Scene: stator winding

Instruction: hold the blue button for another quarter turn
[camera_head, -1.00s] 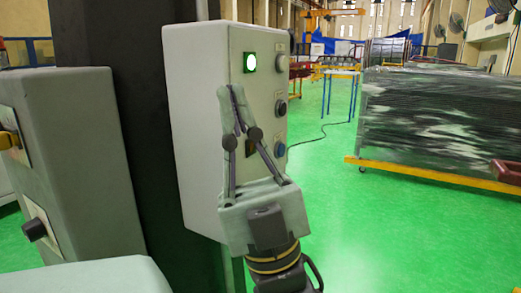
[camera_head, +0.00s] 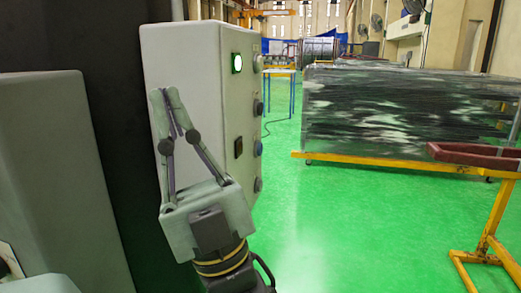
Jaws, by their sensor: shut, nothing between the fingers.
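The blue button (camera_head: 258,149) is a small knob on the right-hand panel face of a pale grey control box (camera_head: 190,70), seen nearly edge-on. My gripper (camera_head: 167,95) points up in front of the box's broad side face, left of the panel. Its fingertips are together with nothing between them. In the picture it is well left of the blue button and apart from it. Whether the fingers touch the box cannot be told.
The panel also has a lit green-framed lamp (camera_head: 237,63), a black switch (camera_head: 238,147) and other knobs. A dark column (camera_head: 95,130) stands left. A wrapped stack (camera_head: 400,115) on a yellow frame stands right. Green floor (camera_head: 350,230) lies open between.

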